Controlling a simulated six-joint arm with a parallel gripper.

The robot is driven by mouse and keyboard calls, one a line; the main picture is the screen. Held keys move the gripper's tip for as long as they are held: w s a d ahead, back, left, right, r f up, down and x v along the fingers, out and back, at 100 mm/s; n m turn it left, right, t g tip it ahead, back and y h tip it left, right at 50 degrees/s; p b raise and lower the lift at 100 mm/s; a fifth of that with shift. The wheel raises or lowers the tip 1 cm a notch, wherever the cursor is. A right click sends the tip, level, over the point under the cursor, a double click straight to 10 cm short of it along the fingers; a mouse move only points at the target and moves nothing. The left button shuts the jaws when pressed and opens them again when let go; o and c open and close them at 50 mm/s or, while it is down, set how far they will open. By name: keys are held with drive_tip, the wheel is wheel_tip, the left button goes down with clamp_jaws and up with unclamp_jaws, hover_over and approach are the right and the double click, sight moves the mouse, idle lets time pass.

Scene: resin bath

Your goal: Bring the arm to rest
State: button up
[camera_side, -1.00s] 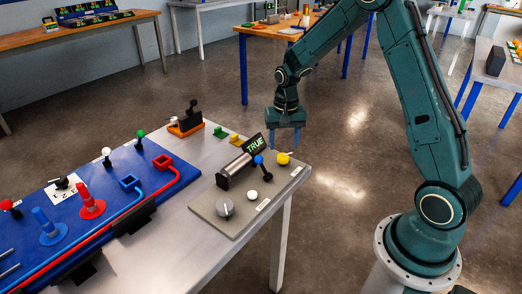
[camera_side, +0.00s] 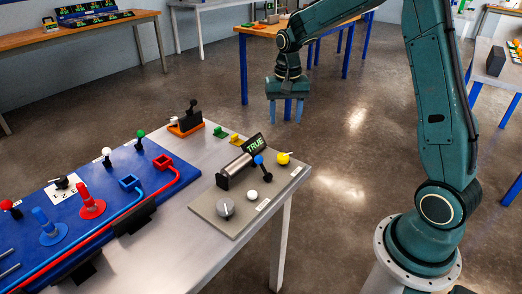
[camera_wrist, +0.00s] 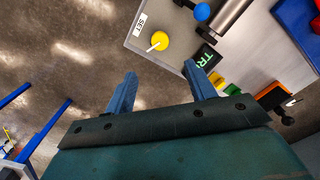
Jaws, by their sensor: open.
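My gripper (camera_side: 285,110) hangs from my green arm above the floor, past the far edge of the metal table, pointing down. Its two blue fingers are apart, with nothing between them. In the wrist view my gripper (camera_wrist: 160,88) also shows open and empty, with bare floor and the table's edge beyond the fingers. It touches nothing.
The metal table (camera_side: 180,215) holds a grey panel (camera_side: 210,205) with a yellow knob (camera_side: 283,158), a blue-tipped lever (camera_side: 259,160) and a TRUE display (camera_side: 252,145). A blue board (camera_side: 105,215) lies left. A wooden table (camera_side: 262,31) stands behind my gripper.

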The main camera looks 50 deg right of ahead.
drive_tip(key=s+a+r+n+t, duration=0.3)
drive_tip(key=s+a+r+n, duration=0.1)
drive_tip(key=s+a+r, duration=0.55)
drive_tip(key=s+a+r+n+t, duration=0.1)
drive_tip(key=s+n, duration=0.1)
drive_tip(key=s, duration=0.5)
drive_tip(key=s+a+r+n+t, duration=0.1)
drive_tip(key=s+a+n, duration=0.1)
drive_tip(key=s, duration=0.5)
drive_tip(key=shift+s+a+r+n+t, duration=0.3)
drive_tip(key=shift+s+r+n, duration=0.1)
drive_tip(key=shift+n, duration=0.2)
drive_tip(key=shift+w, duration=0.1)
idle(1.4)
